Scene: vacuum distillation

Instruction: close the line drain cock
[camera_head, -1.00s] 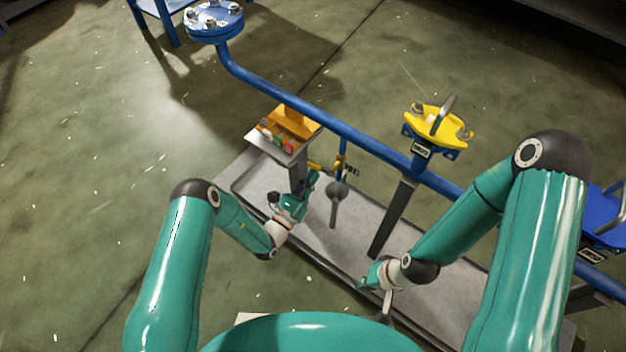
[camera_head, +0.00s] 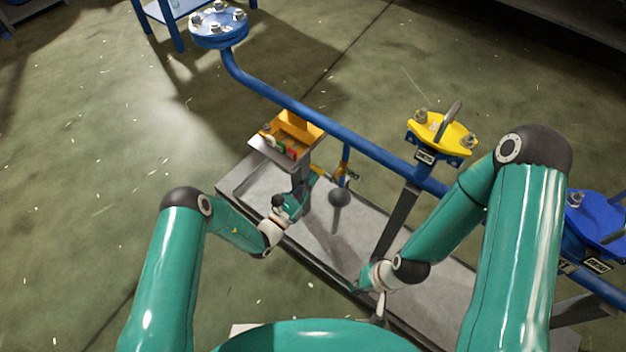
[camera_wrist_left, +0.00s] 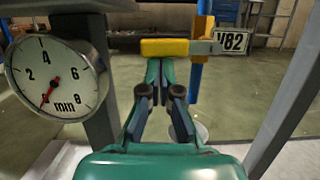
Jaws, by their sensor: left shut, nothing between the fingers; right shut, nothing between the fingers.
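The line drain cock (camera_head: 341,171) sits on a thin blue drop pipe below the long blue line. In the left wrist view its yellow lever (camera_wrist_left: 165,47) lies crosswise, with a metal shank at its right end, beside a tag reading V82 (camera_wrist_left: 233,40). My left gripper (camera_head: 316,177) is shut and empty, close to the lever. In the wrist view its fingertips (camera_wrist_left: 163,68) appear just below the lever; I cannot tell whether they touch it. My right gripper (camera_head: 356,287) is shut and empty, low over the tray's near side, away from the cock.
A grey drip tray (camera_head: 440,292) runs under the line. A dial gauge (camera_wrist_left: 57,77) and a grey post (camera_wrist_left: 290,95) flank my left gripper. A yellow flange (camera_head: 440,128) stands to the right.

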